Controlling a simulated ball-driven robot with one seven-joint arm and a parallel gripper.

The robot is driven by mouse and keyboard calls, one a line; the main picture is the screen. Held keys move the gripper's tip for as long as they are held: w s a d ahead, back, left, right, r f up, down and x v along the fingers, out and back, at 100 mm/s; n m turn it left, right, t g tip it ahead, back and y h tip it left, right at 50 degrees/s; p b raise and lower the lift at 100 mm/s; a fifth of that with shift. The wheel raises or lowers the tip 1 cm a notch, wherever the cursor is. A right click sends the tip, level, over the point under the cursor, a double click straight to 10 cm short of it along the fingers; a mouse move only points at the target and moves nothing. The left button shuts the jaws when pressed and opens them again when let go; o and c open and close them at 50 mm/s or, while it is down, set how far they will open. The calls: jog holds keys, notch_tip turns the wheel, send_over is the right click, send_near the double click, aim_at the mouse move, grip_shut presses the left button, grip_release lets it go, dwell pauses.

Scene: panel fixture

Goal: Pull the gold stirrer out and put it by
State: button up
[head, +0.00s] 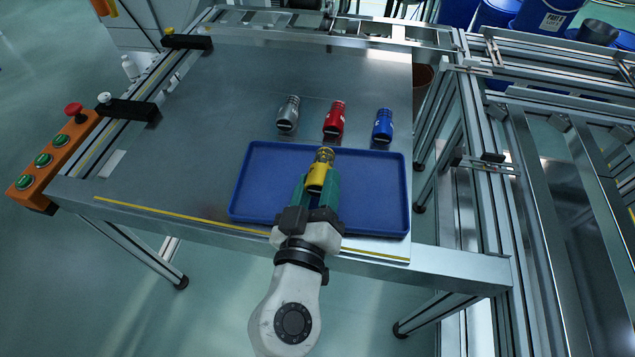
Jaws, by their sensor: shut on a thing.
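The gold stirrer (323,163) is a short, yellow-gold cylinder with a ribbed, narrower far end. It shows in the head view over the blue tray (268,152). My gripper (317,182), with green fingers, is shut around its near part, one finger on each side. The fingers hide part of its sides. I cannot tell whether the stirrer touches the tray floor or is held just above it. The rest of the tray looks empty.
The grey metal table (210,120) is clear to the left. An orange button box (50,158) and black brackets line its left edge.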

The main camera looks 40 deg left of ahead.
jog(key=o, duration=1.2)
jog(key=shift+f, duration=0.1)
jog(key=shift+o, duration=0.2)
jog(key=shift+f, duration=0.1)
jog(key=shift+s+d, duration=0.1)
jog(key=shift+s, duration=0.1)
jog(key=v, duration=1)
jog(key=shift+r, duration=0.3)
jog(key=shift+s+d, duration=0.1)
jog(key=shift+s, duration=0.05)
